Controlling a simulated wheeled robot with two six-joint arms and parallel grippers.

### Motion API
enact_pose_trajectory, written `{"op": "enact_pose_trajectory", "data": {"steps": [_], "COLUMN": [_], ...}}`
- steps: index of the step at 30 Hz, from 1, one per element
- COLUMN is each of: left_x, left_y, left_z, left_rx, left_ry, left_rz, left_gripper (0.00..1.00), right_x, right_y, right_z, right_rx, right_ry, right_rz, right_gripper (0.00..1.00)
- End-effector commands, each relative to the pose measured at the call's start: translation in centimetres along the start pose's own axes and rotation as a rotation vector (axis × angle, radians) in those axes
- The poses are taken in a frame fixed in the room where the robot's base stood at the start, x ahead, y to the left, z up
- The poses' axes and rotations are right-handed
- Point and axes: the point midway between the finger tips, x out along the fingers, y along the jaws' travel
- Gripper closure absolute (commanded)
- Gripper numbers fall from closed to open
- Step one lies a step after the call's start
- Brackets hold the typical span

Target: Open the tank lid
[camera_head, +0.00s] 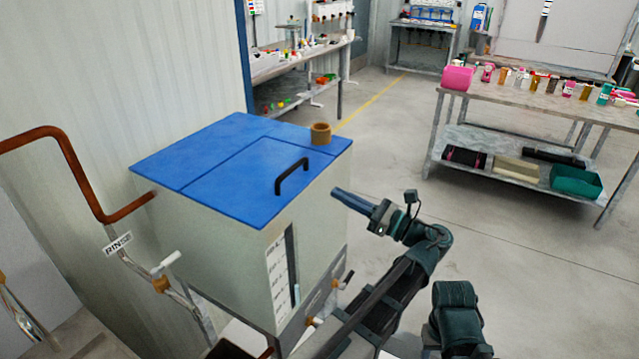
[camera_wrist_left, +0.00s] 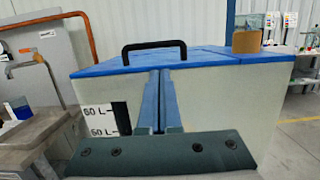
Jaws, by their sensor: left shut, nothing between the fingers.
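The tank (camera_head: 308,222) is a pale box with a blue top. Its blue lid (camera_head: 235,178) lies flat and shut, with a black bar handle (camera_head: 291,176) near the front right edge. My left gripper (camera_head: 337,193) is shut and empty, to the right of the tank and apart from the handle. In the left wrist view, the blue fingers (camera_wrist_left: 161,80) point towards the tank front (camera_wrist_left: 205,98). There the handle (camera_wrist_left: 154,46) stands above the fingertips, on the lid edge (camera_wrist_left: 110,68). My right gripper is not seen.
A brown cylinder (camera_head: 320,133) stands on the tank top behind the handle. A copper pipe (camera_head: 75,165) and a tap (camera_head: 166,264) are at the tank's left. A bench with bottles (camera_head: 540,97) stands at the back right. The floor between is clear.

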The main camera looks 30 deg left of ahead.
Motion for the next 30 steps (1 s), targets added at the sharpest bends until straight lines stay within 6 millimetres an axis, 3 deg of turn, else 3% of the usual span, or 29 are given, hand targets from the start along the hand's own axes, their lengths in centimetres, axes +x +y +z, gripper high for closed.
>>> {"op": "enact_pose_trajectory", "data": {"steps": [15, 21, 30], "left_x": [8.1, 9.5, 9.7], "left_y": [0.1, 0.1, 0.0], "left_z": [0.1, 0.0, -0.1], "left_rx": [-0.001, -0.001, -0.002], "left_ry": [0.002, 0.002, 0.002], "left_rz": [0.004, 0.002, 0.0], "left_gripper": [1.0, 1.0, 1.0], "right_x": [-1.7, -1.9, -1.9], "right_y": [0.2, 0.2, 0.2], "right_z": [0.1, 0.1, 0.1], "right_rx": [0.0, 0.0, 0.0], "right_ry": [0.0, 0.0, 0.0], "right_rz": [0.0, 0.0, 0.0], "right_gripper": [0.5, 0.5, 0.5]}}
